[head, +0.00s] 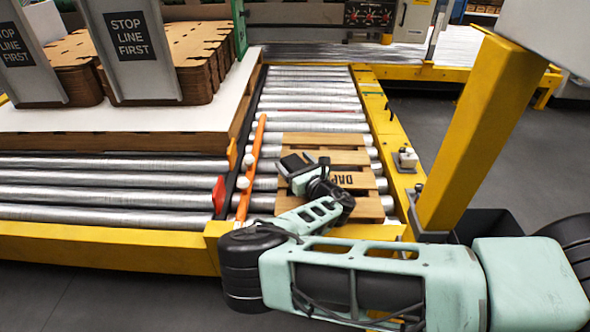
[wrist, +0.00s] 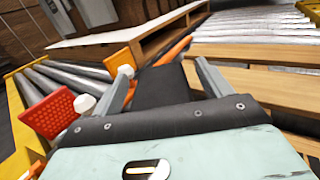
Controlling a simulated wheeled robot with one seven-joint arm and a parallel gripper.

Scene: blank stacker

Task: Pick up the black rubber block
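The black rubber block (wrist: 160,86) sits between the two pale fingers of my gripper (wrist: 165,88) in the wrist view. The fingers lie against its left and right sides. In the head view the dark block (head: 296,163) shows at the tip of my gripper (head: 300,172), above the wooden pallet (head: 368,206) on the rollers. My gripper and wrist cover part of the block and pallet there. I cannot tell how far the block is from the slats.
An orange bar (head: 252,165) and a red plate (head: 219,194) stand left of the pallet. A yellow post (head: 480,130) rises at the right. Stacked brown sheets (head: 190,55) lie on a white-topped platform at the upper left. Rollers (head: 312,100) beyond the pallet are clear.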

